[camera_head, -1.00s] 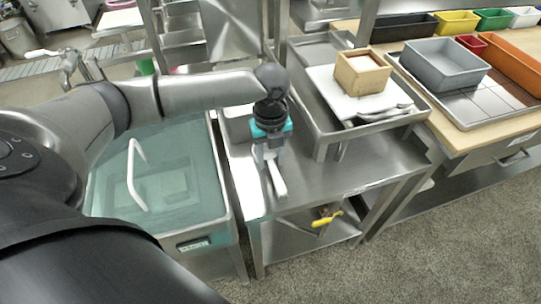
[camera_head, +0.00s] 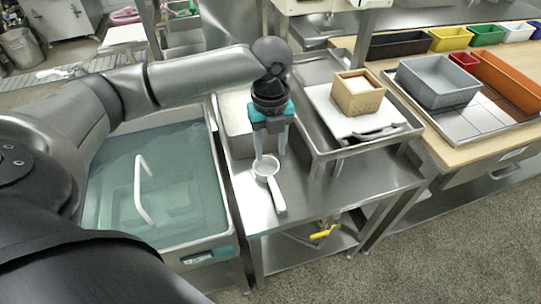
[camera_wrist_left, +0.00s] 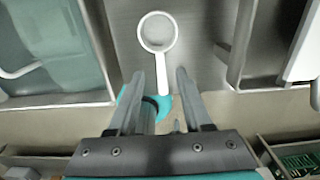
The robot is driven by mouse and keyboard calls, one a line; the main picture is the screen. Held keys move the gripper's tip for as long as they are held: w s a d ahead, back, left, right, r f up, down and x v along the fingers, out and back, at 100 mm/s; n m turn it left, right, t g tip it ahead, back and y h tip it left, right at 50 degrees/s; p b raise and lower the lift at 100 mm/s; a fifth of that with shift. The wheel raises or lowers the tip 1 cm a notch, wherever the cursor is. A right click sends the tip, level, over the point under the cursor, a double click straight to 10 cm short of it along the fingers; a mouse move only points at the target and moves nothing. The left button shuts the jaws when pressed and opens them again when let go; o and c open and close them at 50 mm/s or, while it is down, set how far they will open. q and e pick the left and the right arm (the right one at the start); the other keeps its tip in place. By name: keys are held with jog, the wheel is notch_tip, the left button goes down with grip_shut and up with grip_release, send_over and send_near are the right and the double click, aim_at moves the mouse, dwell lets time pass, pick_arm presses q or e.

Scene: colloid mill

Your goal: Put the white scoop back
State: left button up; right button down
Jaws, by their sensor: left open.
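The white scoop (camera_head: 277,196) lies on the steel table (camera_head: 335,185), its round bowl toward the back and its handle toward the front edge. My left gripper (camera_head: 270,156) points down over the scoop's bowl end, its fingers spread apart and not closed on anything. In the left wrist view the scoop (camera_wrist_left: 157,33) shows whole, its handle reaching down between the two open fingers of my left gripper (camera_wrist_left: 160,76). My right gripper is out of view.
A water-filled sink (camera_head: 222,245) stands left of the table. A raised steel tray (camera_head: 318,140) at right holds a white board (camera_head: 330,112), a wooden box (camera_head: 358,92) and a metal tool. A bench with grey (camera_head: 438,82) and coloured bins lies farther right.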

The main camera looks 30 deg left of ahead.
pick_arm(q)
jog(key=shift+r, duration=1.2)
